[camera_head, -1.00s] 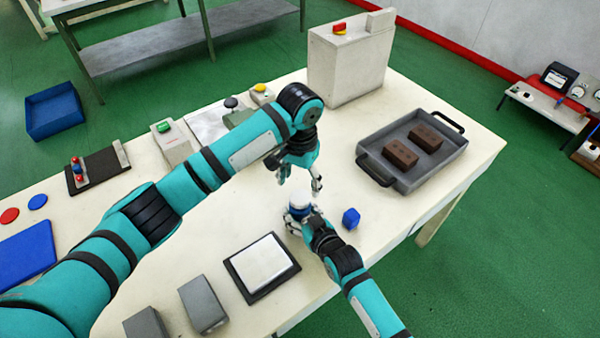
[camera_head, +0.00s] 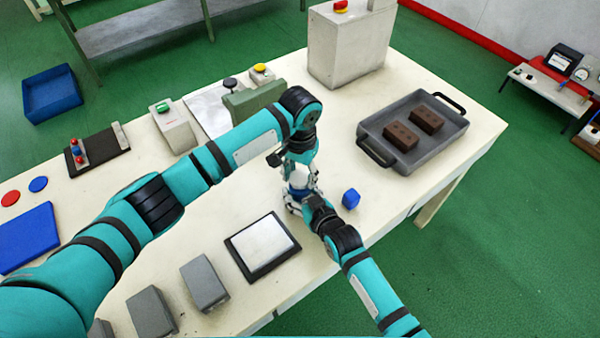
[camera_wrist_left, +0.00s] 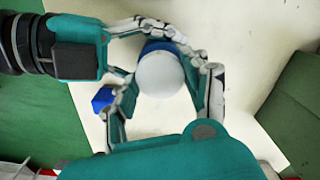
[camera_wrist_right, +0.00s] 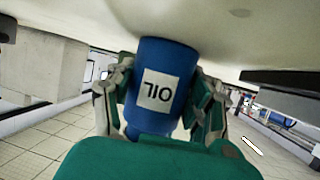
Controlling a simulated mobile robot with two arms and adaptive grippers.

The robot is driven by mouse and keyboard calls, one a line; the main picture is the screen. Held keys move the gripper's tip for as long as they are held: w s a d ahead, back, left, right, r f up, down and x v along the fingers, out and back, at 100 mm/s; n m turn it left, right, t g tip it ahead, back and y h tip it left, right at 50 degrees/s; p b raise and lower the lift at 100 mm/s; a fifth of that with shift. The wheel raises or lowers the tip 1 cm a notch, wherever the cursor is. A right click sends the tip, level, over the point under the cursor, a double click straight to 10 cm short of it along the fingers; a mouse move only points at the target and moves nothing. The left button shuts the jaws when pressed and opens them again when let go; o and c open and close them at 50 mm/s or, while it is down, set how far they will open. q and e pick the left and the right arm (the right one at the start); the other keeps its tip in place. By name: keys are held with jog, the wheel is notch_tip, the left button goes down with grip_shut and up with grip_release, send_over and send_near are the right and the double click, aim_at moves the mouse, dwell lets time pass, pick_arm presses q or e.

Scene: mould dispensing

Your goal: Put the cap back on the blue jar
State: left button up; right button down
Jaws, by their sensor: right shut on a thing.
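My right gripper (camera_wrist_right: 160,100) is shut on the jar's sides. My left gripper (camera_wrist_left: 165,90) is open from above, its fingers around the cap with gaps on either side.
A grey tray (camera_head: 440,152) with two brown bricks stands further right. A white pad on a dark base (camera_head: 262,247) lies in front. A tall grey box (camera_head: 350,50) stands behind.

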pick_arm(q)
jog(key=c, duration=0.5)
jog(key=o, duration=1.4)
jog(key=shift+r, duration=0.1)
notch_tip(320, 180, up, 12)
jog(key=shift+f, duration=0.1)
pick_arm(e)
jog(key=shift+c, duration=2)
grip_release()
jog(key=v, duration=1.2)
jog(key=shift+d, duration=0.1)
